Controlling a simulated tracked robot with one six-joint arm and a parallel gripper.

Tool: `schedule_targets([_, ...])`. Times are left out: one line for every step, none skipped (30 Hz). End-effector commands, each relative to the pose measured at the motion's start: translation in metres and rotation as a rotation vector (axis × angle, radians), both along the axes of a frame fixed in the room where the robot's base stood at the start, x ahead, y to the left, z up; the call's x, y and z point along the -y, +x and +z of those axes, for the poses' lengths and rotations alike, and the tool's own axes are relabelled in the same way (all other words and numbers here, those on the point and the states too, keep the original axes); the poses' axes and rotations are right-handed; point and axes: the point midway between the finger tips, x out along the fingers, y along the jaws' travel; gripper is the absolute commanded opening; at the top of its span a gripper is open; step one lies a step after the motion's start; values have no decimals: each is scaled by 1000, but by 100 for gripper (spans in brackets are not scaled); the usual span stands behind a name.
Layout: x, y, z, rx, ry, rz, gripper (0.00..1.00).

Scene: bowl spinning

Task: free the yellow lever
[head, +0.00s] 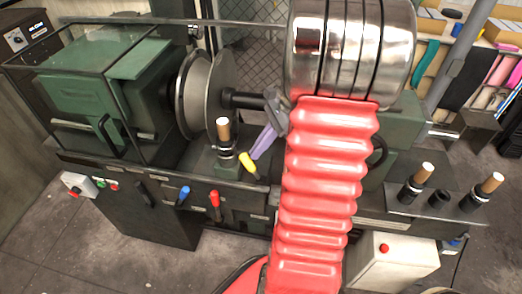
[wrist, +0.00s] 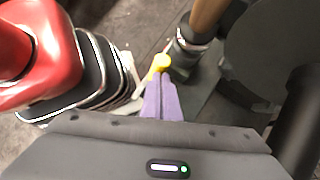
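The yellow lever (head: 249,164) sticks out from the front of the green lathe, below a wood-handled tool (head: 223,130). In the wrist view its yellow end (wrist: 160,63) shows at the fingertips. My gripper (head: 256,155) has two purple fingers, which reach down to the lever from the upper right. In the wrist view the fingers (wrist: 161,78) lie close together, with a thin dark line between them, and their tips meet the yellow end. The gripper looks shut on the lever; the fingertips partly hide the contact.
A red lever (head: 215,203) and a blue lever (head: 183,194) stand to the left on the same front. A large grey disc (head: 218,95) is behind on the spindle. More wood-handled tools (head: 415,183) stand at right. A white box with a red button (head: 385,262) is at lower right.

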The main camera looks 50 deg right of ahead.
Motion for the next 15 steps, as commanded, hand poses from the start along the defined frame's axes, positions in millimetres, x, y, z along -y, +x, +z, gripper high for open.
schedule_targets([-3,1,0,1,6,0,0])
schedule_targets([-3,1,0,2,7,0,0])
schedule_targets([-3,1,0,2,7,0,0])
schedule_targets([-3,1,0,1,9,0,0])
schedule_targets([-3,1,0,1,9,0,0])
schedule_targets([-3,1,0,1,10,0,0])
schedule_targets([-3,1,0,1,10,0,0])
schedule_targets([-3,1,0,2,10,-1,0])
schedule_targets([-3,1,0,2,10,-1,0])
schedule_targets([-3,1,0,1,11,0,0])
schedule_targets([-3,1,0,2,12,0,0])
schedule_targets([-2,1,1,2,12,0,0])
schedule_targets([-1,1,1,2,12,1,0])
schedule_targets([0,0,2,2,11,1,0])
schedule_targets([3,-1,3,2,10,0,0])
